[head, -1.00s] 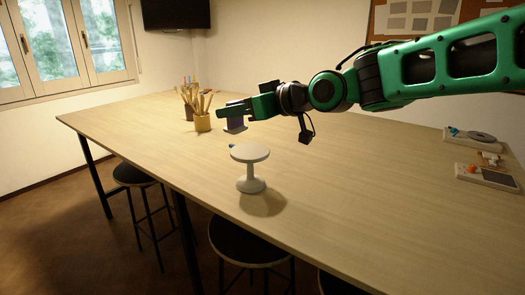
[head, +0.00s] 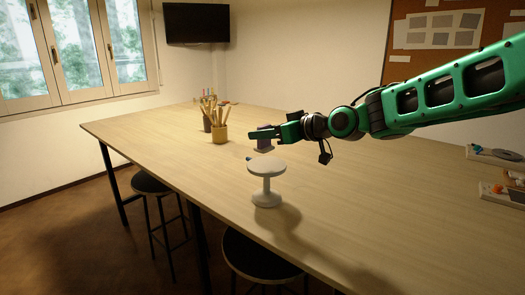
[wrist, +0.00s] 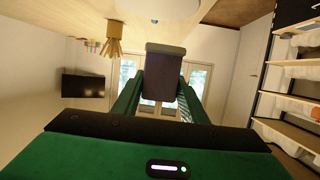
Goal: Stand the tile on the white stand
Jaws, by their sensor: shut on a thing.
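The white stand (head: 267,183), a round top on a stem with a round foot, is upright on the table. In the wrist view its pale round top (wrist: 158,8) shows at the upper edge, partly cut off. My gripper (head: 261,138) is above and slightly behind the stand's top in the head view, apart from it. It is shut on the tile (head: 264,146), a small dark greyish-purple slab hanging below the fingers. In the wrist view the tile (wrist: 164,78) is between the two green fingers. The gap between tile and stand is hard to judge.
The long wooden table (head: 340,200) is mostly clear around the stand. A pot of brushes (head: 219,134) stands behind left. A small blue item (head: 248,158) lies close behind the stand. Boards with small items (head: 497,153) lie at the right. Stools (head: 262,258) stand along the near edge.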

